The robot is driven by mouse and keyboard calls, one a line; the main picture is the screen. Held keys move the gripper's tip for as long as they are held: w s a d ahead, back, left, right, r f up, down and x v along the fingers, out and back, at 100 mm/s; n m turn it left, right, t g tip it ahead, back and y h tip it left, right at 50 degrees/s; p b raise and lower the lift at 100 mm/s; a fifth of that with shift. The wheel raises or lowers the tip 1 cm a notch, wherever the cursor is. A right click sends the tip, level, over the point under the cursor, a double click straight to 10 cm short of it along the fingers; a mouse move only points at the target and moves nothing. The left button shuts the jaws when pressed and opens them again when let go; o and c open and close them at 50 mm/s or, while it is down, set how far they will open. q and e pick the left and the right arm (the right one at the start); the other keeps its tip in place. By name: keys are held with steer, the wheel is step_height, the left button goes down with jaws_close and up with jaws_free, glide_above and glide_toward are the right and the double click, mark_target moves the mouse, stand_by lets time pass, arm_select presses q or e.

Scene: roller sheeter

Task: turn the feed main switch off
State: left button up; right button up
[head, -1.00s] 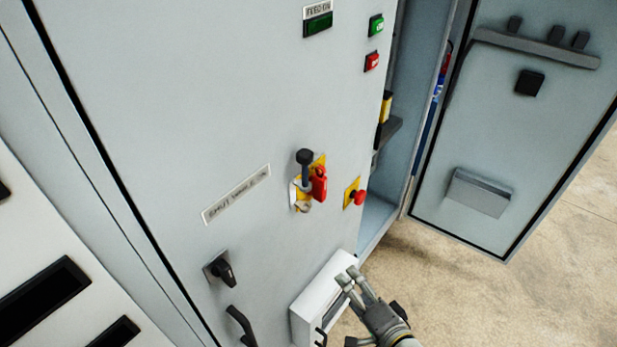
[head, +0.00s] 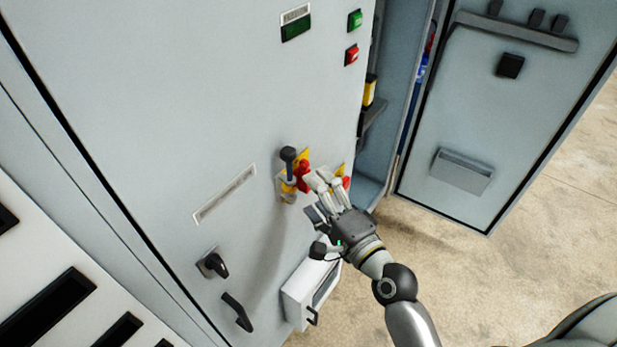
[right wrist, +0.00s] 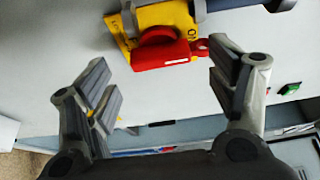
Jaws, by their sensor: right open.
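The switch has a yellow plate (head: 305,155) on the grey cabinet door, with a red piece (head: 302,176) on it and a grey lever with a dark knob (head: 288,155) beside it. In the right wrist view, the yellow plate (right wrist: 165,15) carries a red round part with a flat red tab (right wrist: 160,55), and part of the lettering "ON" shows. My right gripper (head: 318,195) is just right of and below the switch, partly hiding it. In the right wrist view, its open fingers (right wrist: 163,82) are spread with nothing between them. My left gripper is out of view.
A red emergency button (head: 346,183) on yellow is partly behind my right fingers. A black rotary switch (head: 213,263) and a black handle (head: 237,312) sit lower left. A white box (head: 298,292) juts out below. An open cabinet door (head: 500,110) stands at right.

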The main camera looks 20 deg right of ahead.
steer(key=shift+p+x, duration=0.35)
steer(key=shift+x, duration=1.35)
steer(key=c, duration=1)
steer(key=shift+w+d+f+n+y+b, duration=0.1)
steer(key=shift+n+y+b, duration=1.45)
steer(key=shift+n+b, duration=1.65)
steer(key=shift+w+f+n+y+b, duration=0.15)
steer(key=shift+n+y+b, duration=1.6)
steer(key=shift+n, duration=2.5)
steer(key=shift+s+d+f+n+y+b, duration=0.1)
steer(key=shift+n+y+b, duration=1.2)
steer(key=shift+n+b, duration=2)
steer(key=shift+n+p, duration=0.45)
steer(key=shift+n, duration=0.2)
steer(key=o, duration=1)
